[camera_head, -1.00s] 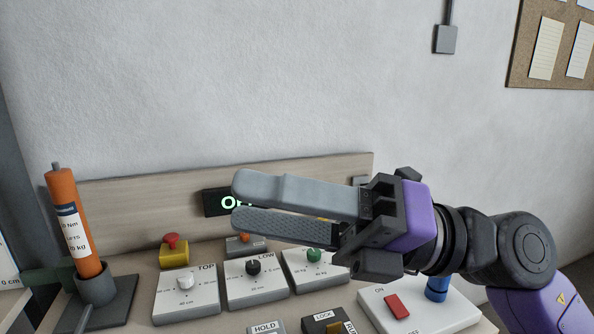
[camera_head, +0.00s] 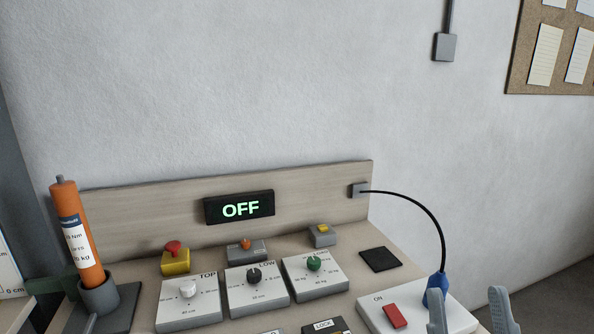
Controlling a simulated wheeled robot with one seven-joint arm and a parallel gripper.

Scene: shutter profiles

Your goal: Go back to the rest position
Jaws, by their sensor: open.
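My gripper (camera_head: 468,312) shows only as two grey fingertips at the bottom right edge of the head view. The fingers stand apart with nothing between them, in front of the white panel with the red switch (camera_head: 395,316). The rest of my arm is out of the picture. The display (camera_head: 240,207) on the wooden back board reads OFF. A blue plug (camera_head: 437,287) stands on the white panel, with a black cable rising from it to a grey socket on the back board.
Dial boxes with a white knob (camera_head: 188,288), a black knob (camera_head: 254,275) and a green knob (camera_head: 313,264) stand on the bench. A red button on a yellow box (camera_head: 175,257) is behind them. An orange cylinder (camera_head: 77,232) stands in a holder at left. A black pad (camera_head: 380,259) lies at right.

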